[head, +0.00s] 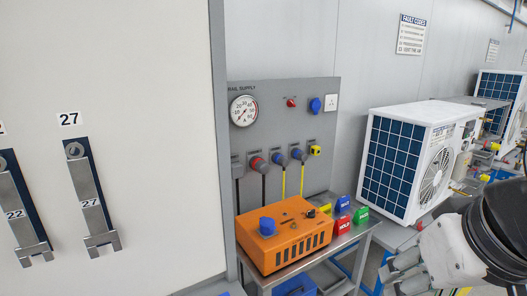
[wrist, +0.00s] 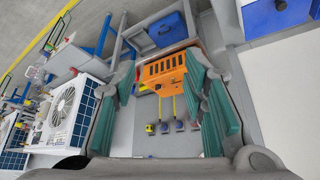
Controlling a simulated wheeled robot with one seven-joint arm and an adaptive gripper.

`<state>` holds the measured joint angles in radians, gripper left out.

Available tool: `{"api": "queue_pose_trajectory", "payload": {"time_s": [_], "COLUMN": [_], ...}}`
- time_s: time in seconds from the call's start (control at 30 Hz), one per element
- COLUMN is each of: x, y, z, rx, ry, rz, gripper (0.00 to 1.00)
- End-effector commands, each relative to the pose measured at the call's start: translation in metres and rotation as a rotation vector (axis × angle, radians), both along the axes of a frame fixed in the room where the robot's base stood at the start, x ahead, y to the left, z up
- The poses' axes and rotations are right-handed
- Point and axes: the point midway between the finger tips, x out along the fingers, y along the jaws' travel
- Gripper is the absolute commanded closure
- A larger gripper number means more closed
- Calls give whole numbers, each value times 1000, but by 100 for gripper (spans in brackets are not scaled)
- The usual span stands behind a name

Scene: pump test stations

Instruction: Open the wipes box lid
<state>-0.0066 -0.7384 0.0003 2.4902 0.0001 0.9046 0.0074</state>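I cannot pick out a wipes box or its lid for sure in either view. A blue box (wrist: 280,14) with a white part beneath it is cut off at the upper right of the wrist view; what it is I cannot tell. My gripper (wrist: 160,78) is open, its two green-padded fingers wide apart with nothing held between them. The orange unit shows beyond the gap, not touched. In the head view my gripper (head: 408,264) is at the lower right, partly hidden by my wrist.
The orange unit (head: 285,238) stands on a metal table before a grey gauge panel (head: 278,105). Small coloured blocks (head: 342,222) sit beside it. A blue bin (head: 295,286) is below. A white outdoor unit (head: 412,158) stands right.

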Motion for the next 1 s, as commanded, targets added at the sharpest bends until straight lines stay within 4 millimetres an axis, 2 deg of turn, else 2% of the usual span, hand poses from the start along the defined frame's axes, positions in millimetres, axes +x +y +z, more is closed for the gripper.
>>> {"api": "queue_pose_trajectory", "payload": {"time_s": [0.13,0.27,0.4,0.47,0.6,0.7,0.8,0.9,1.0], "x": [8,35,66,76,90,91,88,82,79], "y": [8,38,90,116,179,223,258,282,294], "z": [-4,-10,-23,-31,-54,-73,-89,-100,-106], "rx": [-37,-122,-232,-275,-360,-403,-430,-445,-451], "ry": [18,82,163,193,257,290,314,325,332], "rz": [81,304,647,799,1157,1397,1592,1727,1799], "gripper": [61,61,61,61,61,61,61,61,61]}}
